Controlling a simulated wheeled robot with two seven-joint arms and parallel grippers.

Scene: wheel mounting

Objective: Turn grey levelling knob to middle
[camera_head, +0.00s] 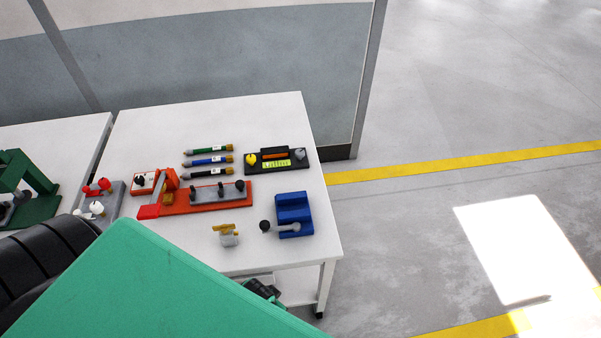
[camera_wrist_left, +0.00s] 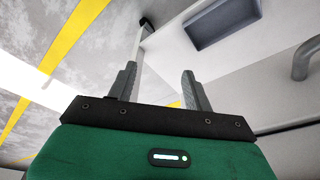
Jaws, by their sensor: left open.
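The grey levelling knob (camera_head: 300,153) sits at the right end of a black levelling unit (camera_head: 278,168) near the table's far right corner. A yellow knob (camera_head: 250,159) is at its left end, with a yellow-green display (camera_head: 276,163) between them. The knob is too small to read its setting. My left gripper (camera_wrist_left: 159,72) shows in the left wrist view with its two grey fingers apart and nothing between them. It is away from the knob, which that view does not show. My right gripper is in neither view.
The white table (camera_head: 180,120) also bears several pens (camera_head: 208,160), an orange fixture (camera_head: 222,194), a blue block (camera_head: 293,214) with a black-knobbed lever, and a small yellow-grey part (camera_head: 228,235). My green arm link covers the near left. Free floor lies right of the table.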

